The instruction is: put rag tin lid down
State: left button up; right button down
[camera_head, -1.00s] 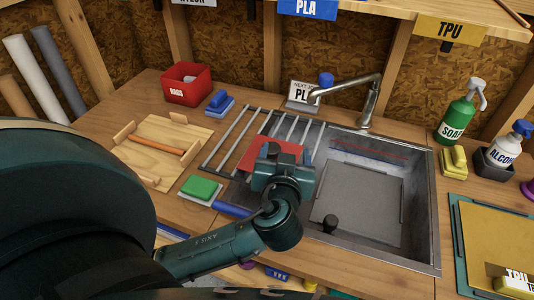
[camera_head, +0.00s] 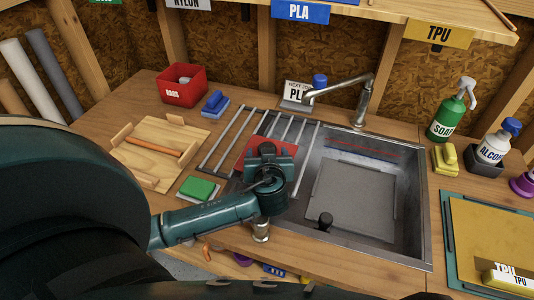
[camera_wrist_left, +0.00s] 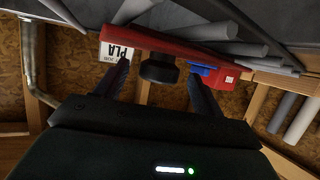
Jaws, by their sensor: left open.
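The red rag tin lid (camera_head: 252,154) lies on the grey rod rack (camera_head: 227,140) at the sink's left side, partly hidden under my left gripper (camera_head: 268,158). In the left wrist view the lid (camera_wrist_left: 185,43) shows edge-on against the rods. Its black knob (camera_wrist_left: 158,68) is between the two spread fingers of my left gripper (camera_wrist_left: 158,82), with gaps visible on both sides. The red rag tin (camera_head: 183,87) stands uncovered at the back left, with something pale inside. My right gripper is not in view.
The sink (camera_head: 350,195) and its faucet (camera_head: 362,100) are right of my gripper. A wooden tray (camera_head: 160,150), green sponge (camera_head: 198,188) and blue brush (camera_head: 216,103) surround the rack. Soap (camera_head: 446,118) and alcohol (camera_head: 492,146) bottles stand far right.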

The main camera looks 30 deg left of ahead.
aim_at(256, 142)
pick_arm(q)
jog(key=shift+x, duration=1.4)
jog(key=shift+c, duration=0.4)
jog(key=c, duration=1.1)
jog(key=shift+o, duration=0.2)
